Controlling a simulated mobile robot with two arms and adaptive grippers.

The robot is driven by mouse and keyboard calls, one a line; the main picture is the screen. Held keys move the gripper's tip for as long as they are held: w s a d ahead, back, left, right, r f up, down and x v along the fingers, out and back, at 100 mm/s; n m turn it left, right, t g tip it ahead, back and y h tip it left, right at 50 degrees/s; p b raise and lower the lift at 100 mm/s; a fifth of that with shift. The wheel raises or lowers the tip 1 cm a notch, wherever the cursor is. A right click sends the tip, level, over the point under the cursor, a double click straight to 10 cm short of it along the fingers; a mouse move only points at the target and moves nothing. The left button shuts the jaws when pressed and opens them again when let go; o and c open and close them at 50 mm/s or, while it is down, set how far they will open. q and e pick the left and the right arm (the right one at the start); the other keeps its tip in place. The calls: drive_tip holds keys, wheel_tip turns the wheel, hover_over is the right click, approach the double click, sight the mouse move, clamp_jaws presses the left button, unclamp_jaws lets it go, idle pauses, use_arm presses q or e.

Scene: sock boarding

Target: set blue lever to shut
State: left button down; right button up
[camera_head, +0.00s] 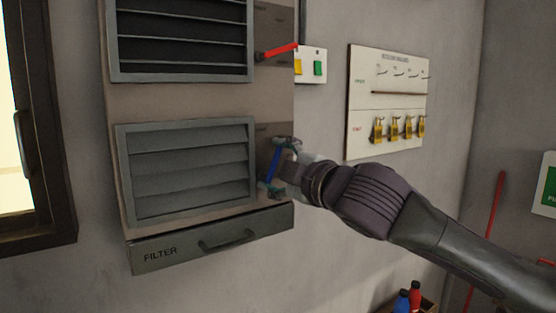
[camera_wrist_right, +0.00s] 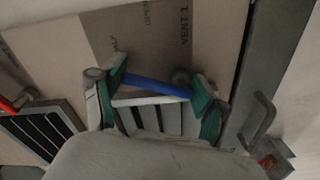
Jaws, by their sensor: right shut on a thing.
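The blue lever (camera_head: 273,166) is on the side plate of the grey duct box, right of the lower vent (camera_head: 188,172). In the head view it stands nearly upright, slightly tilted. My right gripper (camera_head: 279,166) is at the lever with one finger near each end, shut on it. The wrist view shows the blue lever (camera_wrist_right: 157,88) running between the two green-padded fingers of my right gripper (camera_wrist_right: 155,84). The lower vent's slats lie nearly flat with no dark gaps. The plate's markings by the lever are partly hidden. My left gripper is out of view.
Above are an upper vent (camera_head: 181,38) with dark gaps and a red lever (camera_head: 281,51) pointing up and right. A filter drawer (camera_head: 212,238) with a handle juts out below. A board (camera_head: 388,101) with yellow padlocks hangs on the wall to the right.

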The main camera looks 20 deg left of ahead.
drive_tip(key=shift+s+a+r+n+p, duration=0.15)
drive_tip(key=shift+r+n+p, duration=0.25)
drive_tip(key=shift+n+p, duration=0.55)
drive_tip(key=shift+s+a+n, duration=0.15)
drive_tip(key=shift+s+n, duration=0.05)
drive_tip(key=shift+n, duration=1.15)
drive_tip(key=shift+p, duration=0.3)
drive_tip(key=o, duration=1.1)
drive_tip(key=shift+a+f, duration=0.15)
drive_tip(key=shift+o, duration=0.2)
